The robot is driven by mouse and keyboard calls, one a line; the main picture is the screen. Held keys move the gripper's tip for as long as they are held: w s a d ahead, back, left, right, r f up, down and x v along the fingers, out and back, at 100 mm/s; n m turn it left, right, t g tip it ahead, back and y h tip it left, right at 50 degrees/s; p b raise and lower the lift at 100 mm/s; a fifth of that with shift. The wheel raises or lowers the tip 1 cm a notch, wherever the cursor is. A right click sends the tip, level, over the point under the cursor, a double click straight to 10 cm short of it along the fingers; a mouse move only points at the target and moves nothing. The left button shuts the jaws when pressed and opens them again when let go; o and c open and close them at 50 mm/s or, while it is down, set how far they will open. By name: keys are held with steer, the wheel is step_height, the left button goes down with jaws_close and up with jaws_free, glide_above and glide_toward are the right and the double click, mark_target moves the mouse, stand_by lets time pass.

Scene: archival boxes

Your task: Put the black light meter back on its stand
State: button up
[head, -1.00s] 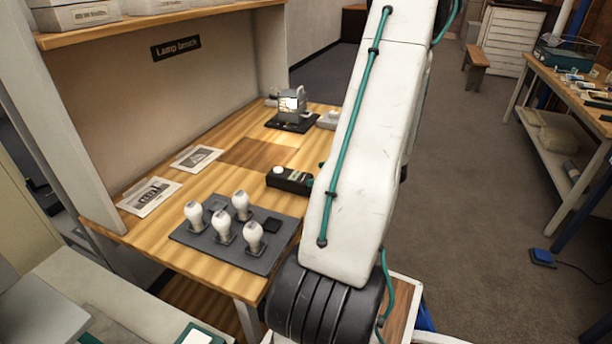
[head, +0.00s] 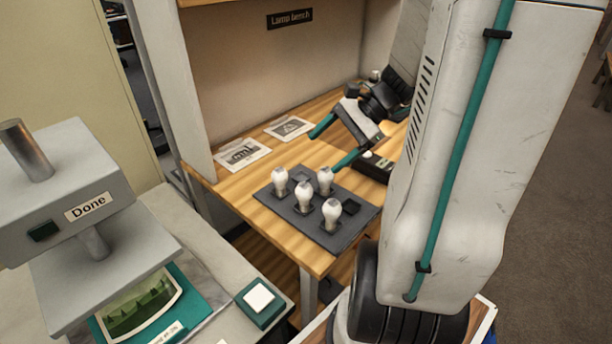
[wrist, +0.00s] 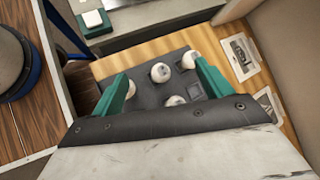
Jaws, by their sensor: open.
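The black light meter (head: 374,167), a dark block with a white dome, lies on the wooden lamp bench behind the bulb board in the head view. My arm hides its right part. My gripper (head: 333,144) is open and empty above the bench, left of the meter, with its two teal fingers apart. In the wrist view my gripper (wrist: 161,72) spans part of the bulb board, and no meter shows between the fingers. I cannot make out the meter's stand; my arm covers the right part of the bench.
A grey board (head: 284,207) with several white bulbs and an empty square socket stands at the bench's front. Two printed cards (head: 243,153) lie at the back left. A grey press labelled Done (head: 90,205) and a white-topped button box (head: 260,301) are at the left.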

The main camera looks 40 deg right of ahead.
steer(key=s+a+r+n+g+h, duration=0.1)
steer(key=s+a+r+n+h, duration=0.3)
steer(key=a+n, duration=0.5)
steer(key=s+a+r+n+g+h, duration=0.2)
steer(key=s+a+r+n+h, duration=0.1)
steer(key=s+a+n, duration=0.4)
steer(key=shift+a+r+n+g+h, duration=0.35)
steer(key=shift+a+n, duration=0.5)
steer(key=shift+n, duration=0.45)
